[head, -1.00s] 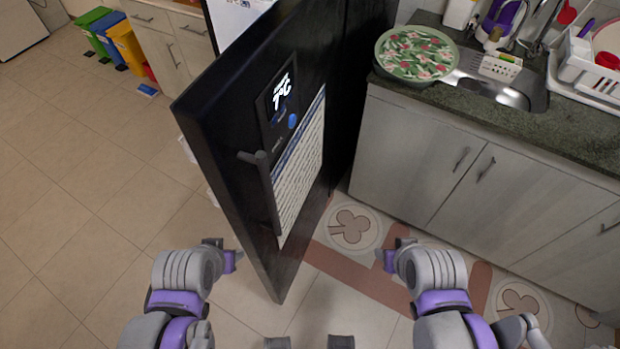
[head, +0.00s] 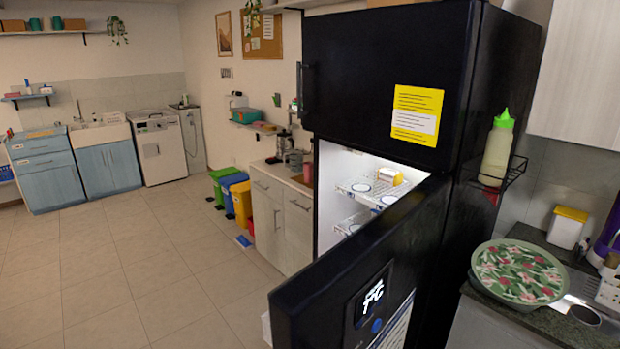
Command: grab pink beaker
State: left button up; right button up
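A small pink, upright object (head: 308,170) stands on the counter just left of the open fridge. It could be the pink beaker, but it is too small and far off to be sure. The fridge edge is close beside it. Neither of my grippers shows in this view, so I cannot see whether they are open or shut.
The black fridge (head: 385,75) has its lower door (head: 345,290) swung open toward me. Shelves with a few items show inside. Green, blue and yellow bins (head: 242,203) stand by the white counter cabinet (head: 283,222). The tiled floor (head: 130,265) at left is clear.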

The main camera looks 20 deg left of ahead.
aim_at(308, 172)
jog(key=k+j, duration=0.1)
jog(key=j, duration=0.2)
jog(key=k+j, duration=0.1)
jog(key=j, duration=1.05)
jog(key=k+j+z, duration=0.1)
jog(key=j, duration=0.4)
jog(key=i+j, duration=0.1)
jog(key=j, duration=0.25)
jog(key=i+j, duration=0.1)
jog(key=j, duration=0.6)
jog(key=i+j+z, duration=0.15)
jog(key=i+j, duration=0.65)
jog(key=j, duration=0.15)
jog(key=i+j, duration=0.4)
jog(key=i, duration=0.15)
jog(key=i+j+z, duration=0.1)
jog(key=i+j, duration=0.3)
jog(key=i, duration=0.2)
jog(key=i+j, duration=0.15)
jog(key=i, duration=0.25)
jog(key=i+j, duration=0.1)
jog(key=i, duration=0.35)
jog(key=i+j+z, duration=0.1)
jog(key=i, duration=0.3)
jog(key=i+j, duration=0.2)
jog(key=i, duration=0.2)
